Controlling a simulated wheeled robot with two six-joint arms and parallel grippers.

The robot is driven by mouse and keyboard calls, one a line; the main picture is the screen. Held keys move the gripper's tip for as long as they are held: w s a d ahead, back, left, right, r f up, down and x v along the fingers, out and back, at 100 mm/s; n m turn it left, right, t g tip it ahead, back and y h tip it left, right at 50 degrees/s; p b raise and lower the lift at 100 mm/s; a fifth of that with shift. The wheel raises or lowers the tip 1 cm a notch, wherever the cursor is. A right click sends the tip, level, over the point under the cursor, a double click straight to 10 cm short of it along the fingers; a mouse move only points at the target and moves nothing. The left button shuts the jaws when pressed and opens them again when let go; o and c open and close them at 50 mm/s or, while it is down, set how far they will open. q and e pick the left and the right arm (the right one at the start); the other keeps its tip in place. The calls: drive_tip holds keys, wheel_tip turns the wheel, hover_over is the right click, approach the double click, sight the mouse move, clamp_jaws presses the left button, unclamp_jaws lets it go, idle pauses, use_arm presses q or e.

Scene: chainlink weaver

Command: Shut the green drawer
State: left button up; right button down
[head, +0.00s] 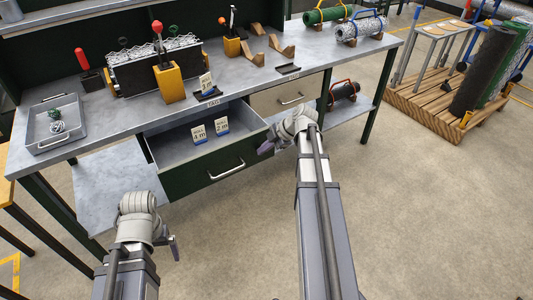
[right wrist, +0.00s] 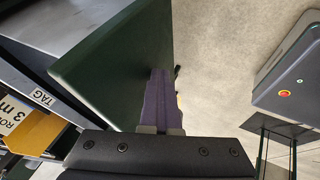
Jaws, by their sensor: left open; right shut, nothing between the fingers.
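The green drawer (head: 180,182) stands pulled out from under the grey workbench, with its silver handle (head: 227,169) on the dark green front. Two small labelled cards (head: 211,131) stand inside it. My right gripper (head: 266,147) is shut and empty at the right end of the drawer front. In the right wrist view its purple fingers (right wrist: 158,102) overlap the edge of the dark green panel (right wrist: 120,65); I cannot tell whether they touch it. My left gripper (head: 174,248) is open, low in front of the bench and apart from the drawer.
A beige drawer (head: 283,95) sits to the right under the workbench (head: 130,112). A grey tray (head: 50,125), mesh rolls and red-knobbed tools stand on top. A lower shelf (head: 115,185) runs beneath. A wooden pallet (head: 440,105) is at far right. The floor in front is clear.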

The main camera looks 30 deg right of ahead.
drive_tip(key=w, duration=2.2)
drive_tip(key=shift+a, duration=0.35)
drive_tip(key=shift+w, duration=0.3)
drive_tip(key=shift+w+r, duration=0.1)
drive_tip(key=shift+a, duration=0.1)
